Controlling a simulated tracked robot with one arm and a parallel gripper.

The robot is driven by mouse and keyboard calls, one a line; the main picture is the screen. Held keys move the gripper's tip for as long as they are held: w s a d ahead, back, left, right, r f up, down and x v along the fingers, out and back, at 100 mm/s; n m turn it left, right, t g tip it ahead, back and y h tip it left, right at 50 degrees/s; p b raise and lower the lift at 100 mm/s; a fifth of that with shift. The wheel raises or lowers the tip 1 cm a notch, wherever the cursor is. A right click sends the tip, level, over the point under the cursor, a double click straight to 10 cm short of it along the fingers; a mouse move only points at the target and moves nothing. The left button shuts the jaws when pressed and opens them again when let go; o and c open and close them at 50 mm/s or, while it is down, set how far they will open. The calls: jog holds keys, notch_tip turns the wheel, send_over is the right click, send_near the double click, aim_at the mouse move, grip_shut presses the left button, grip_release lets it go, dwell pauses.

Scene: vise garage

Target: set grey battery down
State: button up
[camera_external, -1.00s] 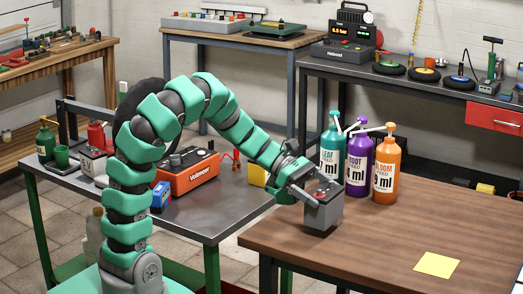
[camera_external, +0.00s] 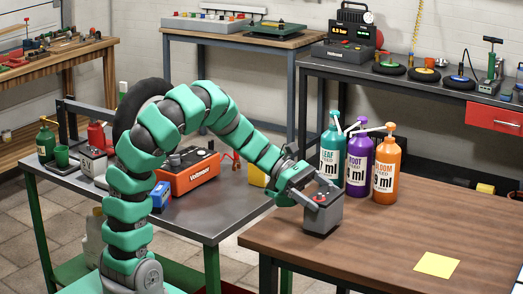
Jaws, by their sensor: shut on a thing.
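The grey battery (camera_external: 322,215) is a small grey box with red on its darker top. It is upright at the left part of the brown wooden table (camera_external: 380,240), in front of the pump bottles. My gripper (camera_external: 314,194) is shut on its top, reaching in from the upper left. The battery's base is at or very near the tabletop; I cannot tell whether it touches.
Teal (camera_external: 332,150), purple (camera_external: 358,163) and orange (camera_external: 385,168) pump bottles stand close behind the battery. A yellow note (camera_external: 437,265) lies at the front right. The tabletop between is clear. An orange Voltmaer device (camera_external: 190,172) sits on the grey metal table at left.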

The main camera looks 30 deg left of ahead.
jog(key=o, duration=1.4)
jog(key=shift+r+p, duration=0.75)
jog(key=shift+p, duration=0.4)
jog(key=p+v, duration=0.1)
jog(key=v, duration=1.1)
jog(key=shift+f, duration=0.15)
